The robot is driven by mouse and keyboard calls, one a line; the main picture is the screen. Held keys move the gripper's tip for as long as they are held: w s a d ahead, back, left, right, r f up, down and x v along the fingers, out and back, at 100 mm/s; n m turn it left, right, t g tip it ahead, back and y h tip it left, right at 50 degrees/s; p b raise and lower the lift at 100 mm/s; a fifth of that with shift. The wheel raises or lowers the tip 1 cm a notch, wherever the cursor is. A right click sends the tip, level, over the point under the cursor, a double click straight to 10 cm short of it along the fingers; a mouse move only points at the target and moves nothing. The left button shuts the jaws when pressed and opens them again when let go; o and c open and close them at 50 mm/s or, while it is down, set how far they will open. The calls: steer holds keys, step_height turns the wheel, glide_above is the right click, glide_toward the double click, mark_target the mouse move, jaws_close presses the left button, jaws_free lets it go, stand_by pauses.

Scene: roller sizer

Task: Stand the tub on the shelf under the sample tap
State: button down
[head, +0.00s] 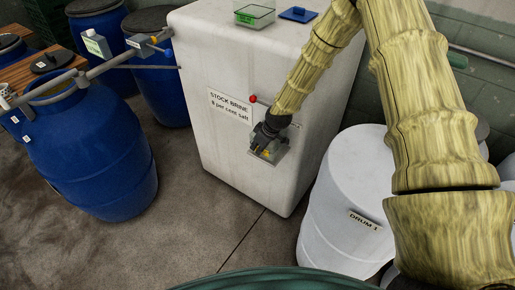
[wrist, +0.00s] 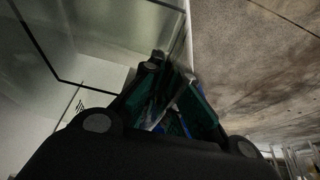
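A clear, box-shaped tub (head: 254,15) with a green label stands on top of the white stock brine tank (head: 225,62) in the head view. My gripper (head: 266,152) is low against the front of this tank, below and to the right of its printed sign and well below the clear tub. A red knob (head: 253,99) on a thin dark lever sticks out just above my gripper. My gripper and a small grey piece around it hide the tap and shelf. In the wrist view my gripper's dark fingers with green pads (wrist: 170,105) converge beside a pale surface; their grip is unclear.
A blue lid (head: 298,14) lies right of the clear tub. White drum 1 (head: 338,200) stands close to the right of the tank. Blue drums (head: 90,150) and a grey rail (head: 115,66) are at the left. Bare floor (head: 210,222) lies in front.

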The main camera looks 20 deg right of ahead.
steer(key=shift+f, duration=0.55)
steer(key=shift+f, duration=0.15)
steer(key=c, duration=1.6)
jaws_free()
steer(key=shift+c, duration=0.2)
